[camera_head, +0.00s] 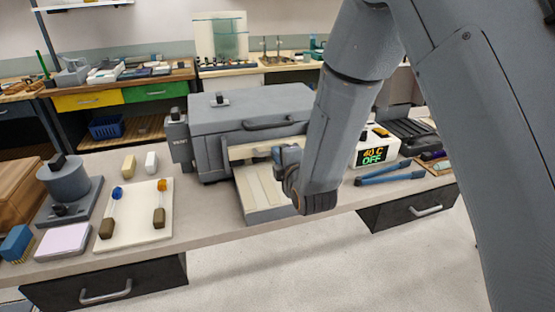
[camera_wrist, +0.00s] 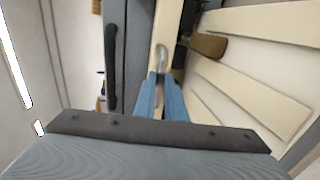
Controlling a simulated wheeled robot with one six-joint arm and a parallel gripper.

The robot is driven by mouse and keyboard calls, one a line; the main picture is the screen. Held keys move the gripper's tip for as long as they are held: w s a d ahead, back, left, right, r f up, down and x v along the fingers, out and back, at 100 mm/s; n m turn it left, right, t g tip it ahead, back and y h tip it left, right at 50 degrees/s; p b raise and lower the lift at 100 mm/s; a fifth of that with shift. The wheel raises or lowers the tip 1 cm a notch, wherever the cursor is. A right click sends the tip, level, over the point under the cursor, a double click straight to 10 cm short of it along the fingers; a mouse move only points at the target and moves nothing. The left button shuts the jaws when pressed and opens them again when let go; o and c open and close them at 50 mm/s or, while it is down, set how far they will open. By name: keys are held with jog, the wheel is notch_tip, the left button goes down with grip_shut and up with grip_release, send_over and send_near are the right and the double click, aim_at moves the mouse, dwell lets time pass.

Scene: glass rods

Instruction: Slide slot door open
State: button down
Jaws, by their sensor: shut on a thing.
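The slot door is a long cream strip (camera_head: 245,152) across the front opening of a grey box-shaped furnace (camera_head: 250,112). In the wrist view the cream strip (camera_wrist: 168,22) runs beside the grey housing and carries a small metal handle (camera_wrist: 162,57). My gripper (camera_wrist: 160,82) has its blue fingers closed around this handle. In the head view my gripper (camera_head: 279,155) is at the right part of the strip, partly hidden by my own arm. A tray with cream slats (camera_head: 264,213) stands out below the slot, and a brown block (camera_wrist: 208,45) shows beside the strip in the wrist view.
A cream board (camera_head: 135,228) with blue-tipped and orange-tipped rods lies at left, near a grey stand (camera_head: 68,185). A display unit (camera_head: 375,150) reading OFF and blue tongs (camera_head: 390,175) are at right. The bench between board and tray is clear.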

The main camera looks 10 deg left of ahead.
notch_tip(320, 180, up, 2)
jog(key=shift+r, duration=0.1)
jog(key=c, duration=1.8)
grip_release()
jog(key=shift+f, duration=0.2)
jog(key=shift+s+d, duration=0.1)
jog(key=b+v, duration=0.1)
jog(key=v, duration=0.6)
jog(key=shift+s+b, duration=0.3)
jog(key=shift+b, duration=0.05)
jog(key=shift+d, duration=0.2)
